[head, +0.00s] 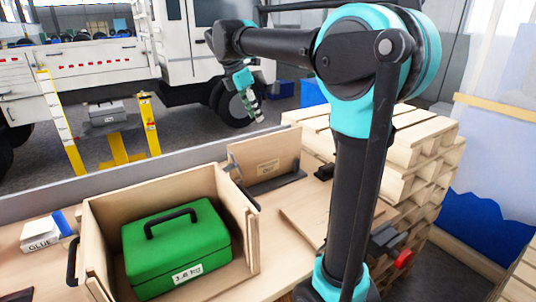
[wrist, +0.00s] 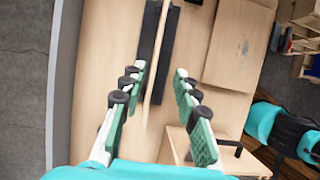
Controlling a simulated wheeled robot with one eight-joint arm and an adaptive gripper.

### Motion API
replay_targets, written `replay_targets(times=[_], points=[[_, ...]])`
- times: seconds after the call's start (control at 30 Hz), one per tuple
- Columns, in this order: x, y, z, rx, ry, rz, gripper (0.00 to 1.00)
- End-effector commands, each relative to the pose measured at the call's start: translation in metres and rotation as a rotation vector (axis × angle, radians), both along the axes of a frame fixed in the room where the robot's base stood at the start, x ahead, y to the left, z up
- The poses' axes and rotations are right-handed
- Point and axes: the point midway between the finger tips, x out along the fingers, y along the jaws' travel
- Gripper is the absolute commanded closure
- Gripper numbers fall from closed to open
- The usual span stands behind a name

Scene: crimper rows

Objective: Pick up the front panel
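A thin wooden panel with a small printed label, which I take to be the front panel (head: 275,157), stands upright in a dark holder (head: 275,184) on the bench. In the wrist view the panel (wrist: 157,62) shows nearly edge-on, with dark holder strips (wrist: 169,45) along its sides. My gripper (head: 256,110) is above the panel in the head view, apart from it. In the wrist view my gripper (wrist: 158,92) is open and empty, its green-and-white fingers on either side of the panel's line. The gap in height between the fingertips and the panel is hard to judge.
An open wooden box (head: 240,225) with a dark handle holds a green cash box (head: 178,245). A flat board (wrist: 235,45) lies right of the panel. A glue box (head: 40,234) sits at far left. Stacked pallets (head: 425,140) stand behind the bench at right.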

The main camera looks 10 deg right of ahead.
Motion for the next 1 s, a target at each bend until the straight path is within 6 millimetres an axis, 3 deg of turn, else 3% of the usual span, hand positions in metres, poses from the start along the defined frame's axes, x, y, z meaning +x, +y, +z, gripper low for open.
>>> replay_targets(times=[0.17, 0.6, 1.0], points=[[0.002, -0.005, -0.017, 0.004, 0.001, 0.001, 0.69], [0.015, -0.036, -0.095, 0.003, 0.0, 0.0, 0.69], [0.023, -0.05, -0.126, 0.002, 0.001, 0.0, 0.69]])
